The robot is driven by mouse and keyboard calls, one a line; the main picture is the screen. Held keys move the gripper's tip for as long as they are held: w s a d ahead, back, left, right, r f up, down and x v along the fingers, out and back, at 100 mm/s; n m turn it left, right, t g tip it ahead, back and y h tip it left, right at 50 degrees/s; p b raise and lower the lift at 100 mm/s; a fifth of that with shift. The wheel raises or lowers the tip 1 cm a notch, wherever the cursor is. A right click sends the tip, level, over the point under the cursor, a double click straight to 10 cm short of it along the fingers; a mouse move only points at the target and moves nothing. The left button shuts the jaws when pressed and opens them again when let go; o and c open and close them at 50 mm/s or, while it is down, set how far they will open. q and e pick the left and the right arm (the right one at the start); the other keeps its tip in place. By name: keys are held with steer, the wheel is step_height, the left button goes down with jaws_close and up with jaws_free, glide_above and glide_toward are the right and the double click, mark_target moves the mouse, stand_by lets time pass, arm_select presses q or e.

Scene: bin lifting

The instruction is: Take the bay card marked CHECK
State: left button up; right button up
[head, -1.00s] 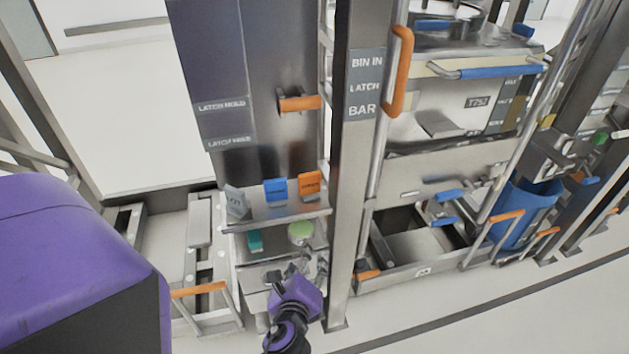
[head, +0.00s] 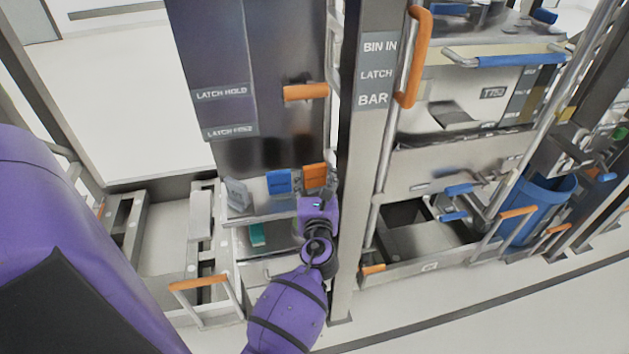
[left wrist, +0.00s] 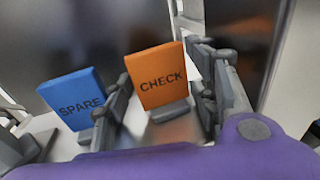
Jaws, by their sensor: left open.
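The orange bay card marked CHECK (left wrist: 155,78) stands upright in a grey holder, leaning back a little. In the head view it is the orange card (head: 315,175) at the right end of the shelf. My left gripper (left wrist: 165,105) is open, with one finger on each side of the card in the wrist picture. The fingers look short of the card, and I see no contact. In the head view my left gripper (head: 318,190) is just in front of the card and covers its lower right part. My right gripper is not in view.
The blue card marked SPARE (left wrist: 75,98) stands close left of CHECK. A grey card (head: 237,193) is further left. A teal block (head: 257,234) is on the lower shelf. A steel post (head: 356,200) stands close to the right of my left gripper.

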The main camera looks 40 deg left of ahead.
arm_select(q)
steer(key=shift+w+a, duration=0.1)
steer(key=shift+w, duration=0.05)
steer(key=c, duration=0.8)
